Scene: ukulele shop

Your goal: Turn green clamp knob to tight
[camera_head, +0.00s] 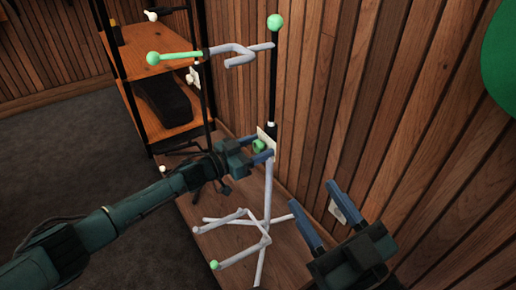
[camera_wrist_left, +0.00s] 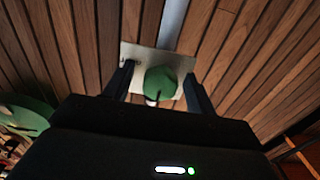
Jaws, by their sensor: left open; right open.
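The green clamp knob (camera_head: 259,146) is on the upright of the ukulele stand, in front of a pale plate (camera_head: 268,134). The left wrist view shows the knob (camera_wrist_left: 160,82) between my two fingers, with a small white mark low on its face. My left gripper (camera_head: 256,149) is open around the knob. A gap shows on the left side, and the right finger is close to it. The stand has a black upper pole (camera_head: 273,85) and a grey lower tube (camera_head: 268,195). My right gripper (camera_head: 312,196) is open and empty, right of the stand.
A shelf rack (camera_head: 150,50) with a black case (camera_head: 163,100) stands behind left. A plank wall (camera_head: 400,120) is close on the right.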

